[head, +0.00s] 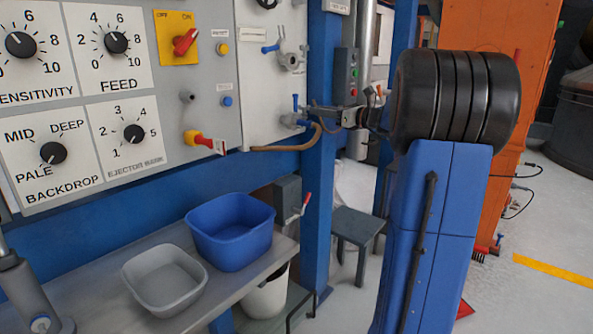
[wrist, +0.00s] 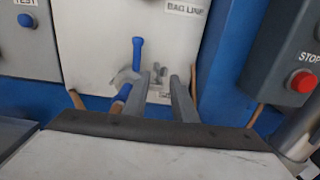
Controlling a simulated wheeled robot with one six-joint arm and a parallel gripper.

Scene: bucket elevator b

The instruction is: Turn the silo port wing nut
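On the white panel in the head view is a grey winged fitting (head: 290,60) with a blue handle on its left. Below it is a second fitting (head: 291,120) with an upright blue handle. No label reading "silo port" is legible, so I cannot tell which carries the wing nut. In the wrist view a grey fitting (wrist: 128,77) with an upright blue handle and a blue end sits under a "BAG LINE" label. My gripper (wrist: 163,82) is open, its two fingers just right of this fitting with a gap between them. Contact cannot be told.
A blue post (head: 322,150) stands right of the panel. A button box with a red stop button (wrist: 301,81) is at the right. A blue tub (head: 230,247) and a grey tub (head: 164,284) rest on the bench. A brown hose (head: 285,147) hangs below the lower fitting.

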